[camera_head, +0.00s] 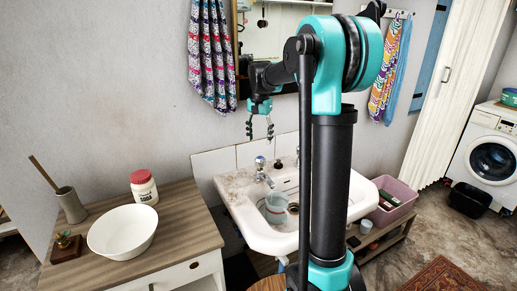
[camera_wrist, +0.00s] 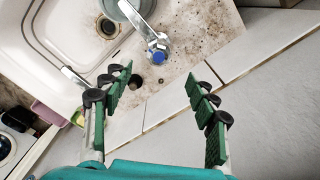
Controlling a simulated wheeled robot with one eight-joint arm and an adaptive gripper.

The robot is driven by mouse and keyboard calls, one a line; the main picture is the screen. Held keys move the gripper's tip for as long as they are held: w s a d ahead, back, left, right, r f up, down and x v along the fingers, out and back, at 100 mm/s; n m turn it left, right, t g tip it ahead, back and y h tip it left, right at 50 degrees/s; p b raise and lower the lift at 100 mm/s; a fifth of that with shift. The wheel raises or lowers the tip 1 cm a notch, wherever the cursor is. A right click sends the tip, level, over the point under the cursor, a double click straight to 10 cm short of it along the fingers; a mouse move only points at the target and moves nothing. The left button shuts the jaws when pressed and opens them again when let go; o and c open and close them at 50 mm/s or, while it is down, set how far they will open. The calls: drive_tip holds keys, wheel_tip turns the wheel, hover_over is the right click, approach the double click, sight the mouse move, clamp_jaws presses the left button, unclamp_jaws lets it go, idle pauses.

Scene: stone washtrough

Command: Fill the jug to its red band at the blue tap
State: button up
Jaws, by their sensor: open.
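The pale blue-grey jug (camera_head: 276,209) stands in the white sink basin, close below the spout of the blue tap (camera_head: 260,162). Only part of the jug (camera_wrist: 128,8) shows at the top edge of the wrist view. I cannot make out its red band or its water level. The blue-capped tap (camera_wrist: 158,56) is on the soiled back ledge of the sink. My gripper (camera_head: 260,128) hangs above this tap, pointing down, apart from it. In the wrist view its green fingers (camera_wrist: 163,95) are open and empty, with the blue cap beyond them.
A second tap (camera_head: 298,156) stands to the right on the sink (camera_head: 240,204). A wooden counter (camera_head: 180,230) at the left holds a white bowl (camera_head: 122,231) and a red-lidded jar (camera_head: 144,188). A pink crate (camera_head: 398,196) sits right of the sink.

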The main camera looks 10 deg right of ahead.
drive_tip(key=shift+r, duration=1.3)
idle(6.7)
